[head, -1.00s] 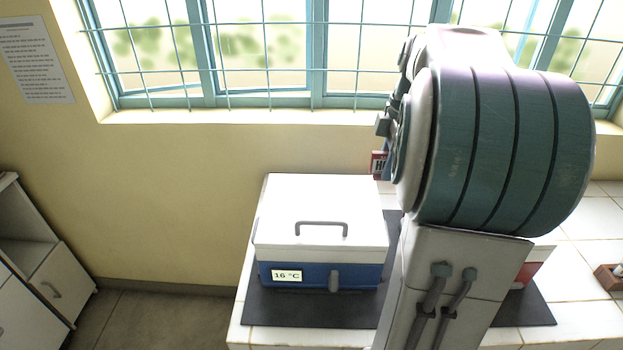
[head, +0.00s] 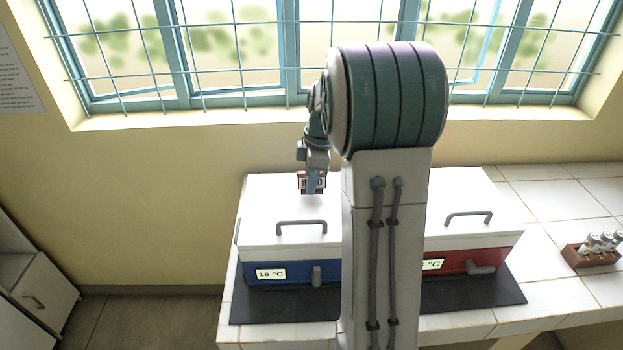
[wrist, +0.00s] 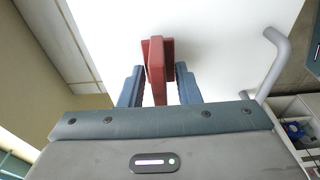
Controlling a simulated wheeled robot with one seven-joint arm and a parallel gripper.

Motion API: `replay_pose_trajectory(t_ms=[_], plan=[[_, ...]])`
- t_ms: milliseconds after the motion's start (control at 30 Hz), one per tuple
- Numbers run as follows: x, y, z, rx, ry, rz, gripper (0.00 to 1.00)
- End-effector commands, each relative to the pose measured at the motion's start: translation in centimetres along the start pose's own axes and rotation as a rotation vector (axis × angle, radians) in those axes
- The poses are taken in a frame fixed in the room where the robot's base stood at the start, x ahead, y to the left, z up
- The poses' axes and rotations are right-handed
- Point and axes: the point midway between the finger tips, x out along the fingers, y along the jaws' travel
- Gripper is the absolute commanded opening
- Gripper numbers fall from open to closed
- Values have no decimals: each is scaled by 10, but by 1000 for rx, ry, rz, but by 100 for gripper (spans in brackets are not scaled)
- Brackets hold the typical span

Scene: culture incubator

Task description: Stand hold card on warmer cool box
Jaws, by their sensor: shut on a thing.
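The hold card (head: 303,182), red-edged with a white lettered face, stands upright in my gripper (head: 313,186) at the back of the blue box's white lid. In the wrist view the red card (wrist: 156,62) sits between the two blue fingers of my gripper (wrist: 158,88), over a white lid. I cannot tell whether the card touches the lid. The blue cool box (head: 298,272) reads 16 °C. The red cool box (head: 455,262) stands to its right. My arm hides part of its display, so its reading cannot be told.
Both boxes have grey lid handles and front latches and stand on a dark mat (head: 280,311) on a white tiled counter (head: 540,200). A brown rack (head: 590,254) with several tubes is at the right. A barred window (head: 300,60) is behind. The red box's lid looks clear.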

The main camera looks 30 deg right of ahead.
Motion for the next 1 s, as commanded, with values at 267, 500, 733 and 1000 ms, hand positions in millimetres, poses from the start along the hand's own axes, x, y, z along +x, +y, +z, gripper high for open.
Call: replay_pose_trajectory(t_ms=[267, 500, 733, 1000], plan=[[10, 0, 2, 0, 0, 1, 8], [13, 0, 2, 0, 0, 1, 38], [12, 0, 2, 0, 0, 1, 52], [1, 1, 2, 0, 1, 5, 52]])
